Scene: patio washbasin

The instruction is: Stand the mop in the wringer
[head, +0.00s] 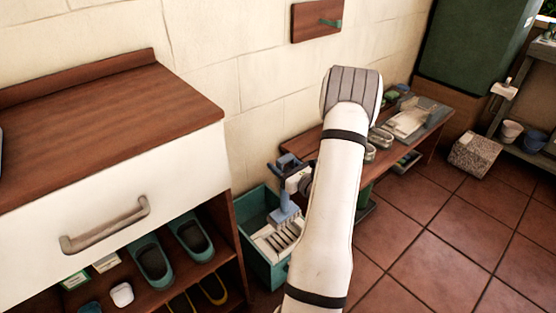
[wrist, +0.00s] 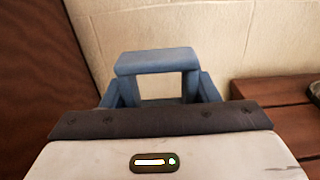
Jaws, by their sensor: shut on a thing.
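The wringer is a teal bucket (head: 256,212) with a pale slatted part (head: 276,240), on the floor beside the shoe cabinet. My gripper (head: 281,172) is above it, shut on a blue piece that I take to be the mop (head: 285,203). The mop runs down from the jaws, roughly upright, to a wider foot over the slats. I cannot tell whether the foot touches them. In the wrist view, a blue frame with a crossbar (wrist: 156,62) shows beyond my gripper's dark edge. The mop's lower part is hidden there. My arm covers the bucket's right side.
The cabinet (head: 110,95) stands close on the left, with shoes (head: 150,262) on its shelf. A low wooden bench (head: 300,147) with dishes and tools is behind my arm. A stone block (head: 474,153) lies farther right. The tiled floor at right is clear.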

